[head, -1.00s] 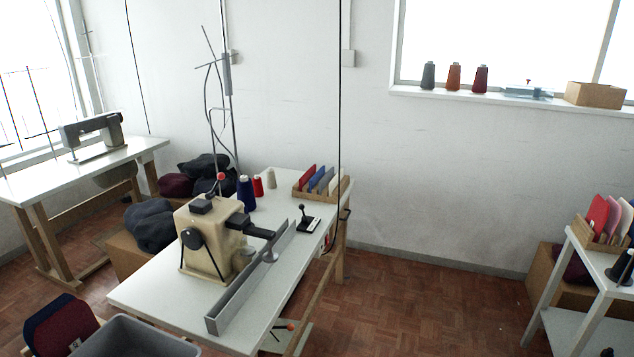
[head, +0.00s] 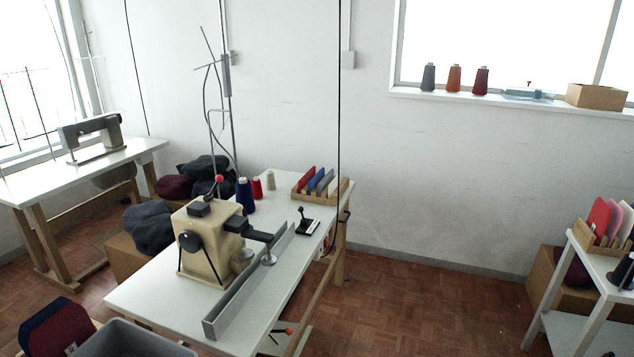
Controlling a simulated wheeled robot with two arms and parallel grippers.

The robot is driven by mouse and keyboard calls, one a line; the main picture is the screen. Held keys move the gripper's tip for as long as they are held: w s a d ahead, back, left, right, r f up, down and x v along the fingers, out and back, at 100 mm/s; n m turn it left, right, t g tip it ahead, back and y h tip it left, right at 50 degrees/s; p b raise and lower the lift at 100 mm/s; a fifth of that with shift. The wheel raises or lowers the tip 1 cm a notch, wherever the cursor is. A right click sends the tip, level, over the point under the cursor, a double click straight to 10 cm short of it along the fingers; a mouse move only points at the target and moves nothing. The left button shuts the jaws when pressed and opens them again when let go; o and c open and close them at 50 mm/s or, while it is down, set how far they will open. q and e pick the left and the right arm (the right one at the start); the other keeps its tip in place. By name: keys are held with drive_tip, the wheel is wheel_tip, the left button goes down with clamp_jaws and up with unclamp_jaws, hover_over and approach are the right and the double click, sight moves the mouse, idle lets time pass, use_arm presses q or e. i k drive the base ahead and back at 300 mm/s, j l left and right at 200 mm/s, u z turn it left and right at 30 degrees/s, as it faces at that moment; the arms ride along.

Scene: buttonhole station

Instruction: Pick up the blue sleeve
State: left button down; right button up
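A blue panel (head: 317,180), which may be the blue sleeve, stands in a wooden rack (head: 300,194) at the far end of the white machine table (head: 150,303). It stands between a red panel (head: 307,178) and a grey one, partly hidden by them. A dark navy piece (head: 40,318) also shows at the lower left, behind a maroon piece (head: 62,331). I cannot tell for sure which blue piece is the sleeve. Neither of my grippers is in view.
A beige buttonhole machine (head: 205,250) and a long metal rail (head: 250,285) occupy the table. Thread cones (head: 245,196) stand behind. A grey bin (head: 130,340) is at the front left. A white shelf stand (head: 595,262) is at the right. The floor between is clear.

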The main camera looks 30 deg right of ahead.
sight(313, 182)
drive_tip(key=i+l, duration=0.2)
drive_tip(key=l, duration=0.15)
drive_tip(key=i+l, duration=0.25)
drive_tip(key=l, duration=0.15)
drive_tip(key=i+l, duration=0.2)
drive_tip(key=l, duration=0.15)
drive_tip(key=i+l+u, duration=0.1)
drive_tip(key=i+l, duration=0.35)
drive_tip(key=l, duration=0.3)
drive_tip(key=i+l, duration=0.2)
drive_tip(key=l, duration=0.15)
